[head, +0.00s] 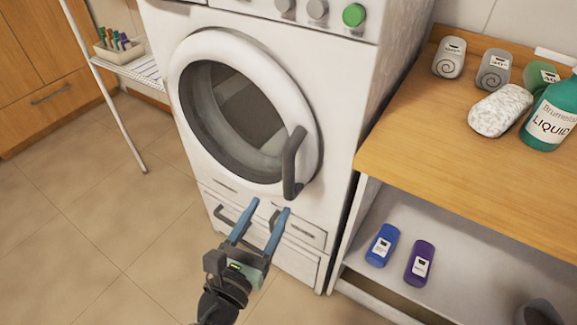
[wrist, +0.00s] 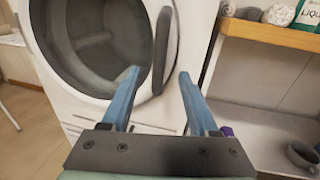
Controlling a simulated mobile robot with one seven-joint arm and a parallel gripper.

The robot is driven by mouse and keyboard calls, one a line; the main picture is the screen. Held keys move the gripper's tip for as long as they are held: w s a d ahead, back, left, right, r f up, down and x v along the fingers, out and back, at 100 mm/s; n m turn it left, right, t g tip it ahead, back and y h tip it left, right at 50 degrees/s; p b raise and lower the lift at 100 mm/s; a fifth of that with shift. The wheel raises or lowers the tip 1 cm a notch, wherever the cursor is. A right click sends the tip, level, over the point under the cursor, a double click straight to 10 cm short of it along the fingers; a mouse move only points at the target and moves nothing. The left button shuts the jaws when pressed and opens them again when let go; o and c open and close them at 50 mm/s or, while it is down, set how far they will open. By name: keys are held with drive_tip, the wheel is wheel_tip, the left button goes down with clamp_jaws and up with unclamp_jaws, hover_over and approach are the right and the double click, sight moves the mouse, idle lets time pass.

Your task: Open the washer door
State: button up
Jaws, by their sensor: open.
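The white washer (head: 345,75) stands in the middle of the head view. Its round door (head: 245,55) has a white ring and dark glass and looks shut. A dark grey upright handle (head: 291,165) sits on the door's right side. My gripper (head: 272,208) has blue fingers spread apart, with nothing between them, below and a little left of the handle. The fingers look apart from the handle.
A wooden counter (head: 440,165) with bottles stands right of the washer. Blue (head: 382,245) and purple (head: 420,262) bottles stand on its lower shelf. A lower drawer handle (head: 228,216) is near my gripper. A wire rack (head: 145,70) stands left. The floor (head: 110,215) at left is clear.

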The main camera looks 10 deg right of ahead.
sight(286, 177)
drive_tip(key=b+x, duration=0.1)
drive_tip(key=x, duration=1)
drive_tip(key=shift+b, duration=0.3)
clamp_jaws()
idle(0.8)
